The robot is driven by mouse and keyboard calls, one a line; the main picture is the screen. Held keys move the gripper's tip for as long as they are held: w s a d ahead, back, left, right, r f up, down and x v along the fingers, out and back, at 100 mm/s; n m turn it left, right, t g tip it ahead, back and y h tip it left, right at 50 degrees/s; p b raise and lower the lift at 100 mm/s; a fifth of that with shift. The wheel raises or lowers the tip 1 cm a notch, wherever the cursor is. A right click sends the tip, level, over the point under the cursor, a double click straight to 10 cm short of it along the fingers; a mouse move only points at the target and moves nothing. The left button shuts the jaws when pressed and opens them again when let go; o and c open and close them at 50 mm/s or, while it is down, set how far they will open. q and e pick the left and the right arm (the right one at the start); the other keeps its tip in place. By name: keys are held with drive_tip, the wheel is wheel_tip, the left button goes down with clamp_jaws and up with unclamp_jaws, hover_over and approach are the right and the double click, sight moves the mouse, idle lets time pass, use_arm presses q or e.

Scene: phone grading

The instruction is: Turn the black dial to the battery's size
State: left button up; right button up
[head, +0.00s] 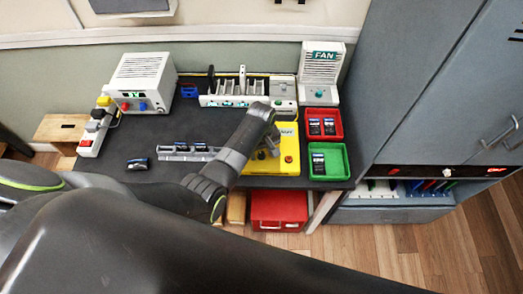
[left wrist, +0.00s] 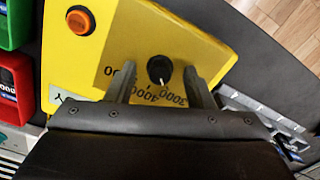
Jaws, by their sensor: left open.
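The black dial (left wrist: 158,68) sits on the yellow box (left wrist: 95,65), and its white pointer points to the lower right in the left wrist view. Printed numbers ring the dial; "3000" and "4000" show, others are partly hidden by the fingers. My left gripper (left wrist: 159,72) is open, with one finger on each side of the dial; whether they touch it I cannot tell. In the head view my left gripper (head: 270,147) hangs over the yellow box (head: 291,169). A dark battery (head: 138,163) lies on the table at the left; its label is too small to read. My right gripper is out of view.
A grey rack (head: 172,156) holding dark batteries stands left of the box. A red tray (head: 338,133) and green tray (head: 345,165), both with dark batteries, are at the right. An orange button (left wrist: 80,20) is on the box. A fan unit (head: 321,70) stands behind.

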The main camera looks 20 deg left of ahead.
use_arm(q)
drive_tip(key=c, duration=1)
drive_tip(key=shift+m, duration=0.3)
drive_tip(key=shift+r+m+p, duration=0.15)
drive_tip(key=shift+m+p, duration=0.6)
drive_tip(key=shift+m, duration=0.05)
drive_tip(key=shift+m+p, duration=0.35)
drive_tip(key=shift+m, duration=2.85)
